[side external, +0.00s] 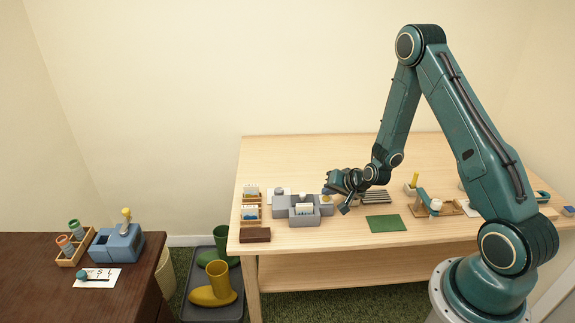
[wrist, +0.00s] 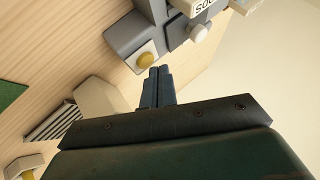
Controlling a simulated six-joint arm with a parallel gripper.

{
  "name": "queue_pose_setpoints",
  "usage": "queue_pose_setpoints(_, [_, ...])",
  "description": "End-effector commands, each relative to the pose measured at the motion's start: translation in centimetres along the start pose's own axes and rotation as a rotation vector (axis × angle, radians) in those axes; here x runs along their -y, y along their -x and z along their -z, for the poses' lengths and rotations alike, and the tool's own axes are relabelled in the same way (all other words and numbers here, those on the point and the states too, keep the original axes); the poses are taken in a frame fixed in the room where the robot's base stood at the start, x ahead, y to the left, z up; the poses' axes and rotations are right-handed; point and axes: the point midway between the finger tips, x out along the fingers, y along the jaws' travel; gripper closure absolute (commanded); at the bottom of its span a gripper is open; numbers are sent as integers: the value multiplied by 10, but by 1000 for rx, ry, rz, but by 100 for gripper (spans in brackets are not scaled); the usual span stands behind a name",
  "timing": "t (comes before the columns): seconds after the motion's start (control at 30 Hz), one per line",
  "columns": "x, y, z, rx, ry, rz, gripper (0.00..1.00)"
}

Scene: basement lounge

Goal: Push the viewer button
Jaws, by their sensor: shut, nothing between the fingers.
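The viewer (side external: 303,218) is a grey blocky device on the light wooden table, with white cards standing in its front. In the wrist view the grey viewer (wrist: 127,36) shows at the top, with a round yellow button (wrist: 146,60) on a white square plate. A white knob (wrist: 198,32) sits on the viewer to the right of the button. My gripper (wrist: 159,72) is shut and empty. Its fingertips appear just below and right of the button, with a gap in the picture; the true depth is hard to tell. In the side view my gripper (side external: 345,208) is at the viewer's right end, partly hard to make out.
A wooden card rack (side external: 250,205) and brown block (side external: 255,235) stand left of the viewer. A green mat (side external: 386,223) and grey ribbed piece (side external: 376,197) lie to the right. A dark desk (side external: 60,300) with a blue device (side external: 117,243) is at far left.

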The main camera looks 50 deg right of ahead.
Motion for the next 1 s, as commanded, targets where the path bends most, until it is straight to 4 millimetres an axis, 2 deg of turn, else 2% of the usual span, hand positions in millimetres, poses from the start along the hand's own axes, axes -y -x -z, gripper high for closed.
queue_pose_setpoints(1.0, [-4, -6, -4, 0, 0, 0, 100])
